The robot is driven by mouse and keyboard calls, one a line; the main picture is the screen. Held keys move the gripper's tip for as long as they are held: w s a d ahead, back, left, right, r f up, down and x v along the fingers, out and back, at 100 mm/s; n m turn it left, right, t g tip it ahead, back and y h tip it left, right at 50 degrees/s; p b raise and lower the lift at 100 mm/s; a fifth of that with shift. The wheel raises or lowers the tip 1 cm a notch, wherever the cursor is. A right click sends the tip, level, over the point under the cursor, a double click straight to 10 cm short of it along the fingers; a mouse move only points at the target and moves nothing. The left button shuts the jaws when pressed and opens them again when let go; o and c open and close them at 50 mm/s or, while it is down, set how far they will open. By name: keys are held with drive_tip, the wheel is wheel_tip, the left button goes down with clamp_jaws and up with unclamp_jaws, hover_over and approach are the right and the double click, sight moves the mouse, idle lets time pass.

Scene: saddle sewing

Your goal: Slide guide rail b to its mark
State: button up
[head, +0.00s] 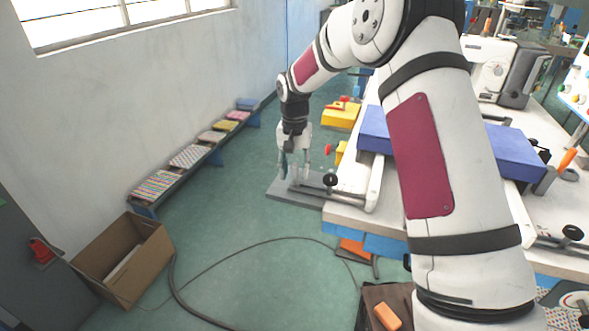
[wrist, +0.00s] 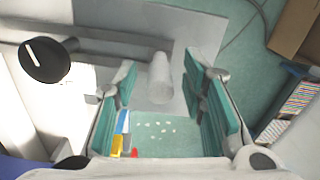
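My gripper (head: 295,172) is open at the left end of the sewing table, with its teal-padded fingers apart in the wrist view (wrist: 160,72). A pale grey upright cylinder (wrist: 161,88) shows between the fingertips; neither pad visibly touches it. A grey rail (head: 345,193) with a black knob (head: 330,180) runs along the table's left end. In the wrist view, the knob with a white line (wrist: 48,60) is left of the fingers. Another black knob (head: 572,232) sits on a rail at the right. No letters are readable, so I cannot tell which rail is b, and no mark is clear.
A blue block (head: 515,152) lies across the table, partly behind my arm. A grey plate (head: 290,190) extends under my gripper. A sewing machine (head: 492,72) stands at the back. An open cardboard box (head: 125,255) and a low bench (head: 217,158) stand left. A cable (head: 235,247) crosses the open floor.

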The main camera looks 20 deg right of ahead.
clamp_jaws()
drive_tip(key=shift+w+a+b, duration=0.5)
drive_tip(key=shift+a+b, duration=0.15)
unclamp_jaws()
wheel_tip(320, 180, up, 12)
idle(0.4)
